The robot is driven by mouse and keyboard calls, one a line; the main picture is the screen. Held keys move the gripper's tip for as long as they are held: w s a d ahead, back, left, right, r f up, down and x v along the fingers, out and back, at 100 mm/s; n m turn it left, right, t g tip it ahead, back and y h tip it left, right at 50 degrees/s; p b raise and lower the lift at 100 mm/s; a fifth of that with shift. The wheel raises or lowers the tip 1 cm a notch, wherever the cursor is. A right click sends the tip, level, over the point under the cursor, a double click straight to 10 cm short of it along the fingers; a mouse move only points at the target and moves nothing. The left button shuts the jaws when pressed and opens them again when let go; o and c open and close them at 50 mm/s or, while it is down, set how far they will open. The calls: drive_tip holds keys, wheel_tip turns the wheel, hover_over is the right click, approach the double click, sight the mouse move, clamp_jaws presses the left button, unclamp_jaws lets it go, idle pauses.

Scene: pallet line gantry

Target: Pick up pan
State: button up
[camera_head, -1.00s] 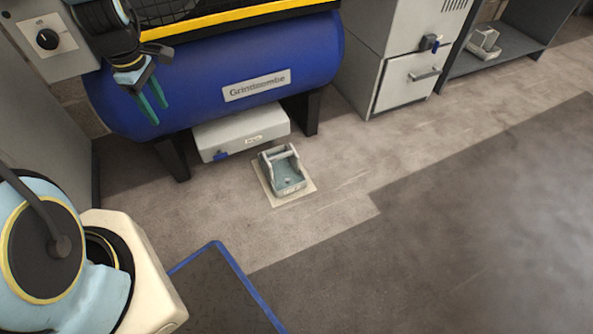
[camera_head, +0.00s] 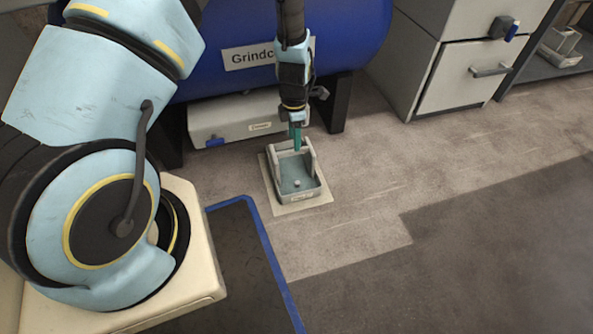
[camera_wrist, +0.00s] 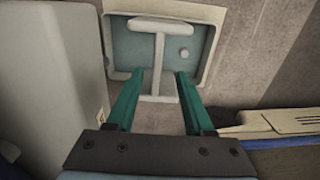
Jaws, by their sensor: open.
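The pan (camera_head: 297,183) is a small grey-green tray with raised walls and a raised handle bar at its back end. It sits on a pale square mat (camera_head: 310,206) on the floor. In the wrist view the pan (camera_wrist: 197,41) lies at the top, with its T-shaped white handle (camera_wrist: 159,50) pointing toward me. My gripper (camera_head: 296,140) points down over the back end of the pan. In the wrist view my open gripper (camera_wrist: 157,83) has its two green fingers on either side of the handle's near part. I cannot tell how far the fingertips are above it.
A blue tank (camera_head: 350,30) on black legs stands behind the pan, with a pale box (camera_head: 230,115) under it. A grey drawer cabinet (camera_head: 450,80) stands at the right. A blue-edged dark mat (camera_head: 240,270) lies in front. The floor right of the pan is clear.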

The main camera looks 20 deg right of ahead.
sight(292, 154)
wheel_tip(292, 154, down, 4)
drive_tip(key=shift+f+b, duration=0.1)
drive_tip(key=shift+b, duration=0.7)
drive_tip(key=f+b, duration=0.2)
drive_tip(key=f, duration=0.1)
drive_tip(key=f+b, duration=0.1)
drive_tip(key=f, duration=0.1)
drive_tip(key=shift+w+a+f, duration=0.15)
drive_tip(key=shift+w+a, duration=0.1)
drive_tip(key=shift+a, duration=0.1)
clamp_jaws()
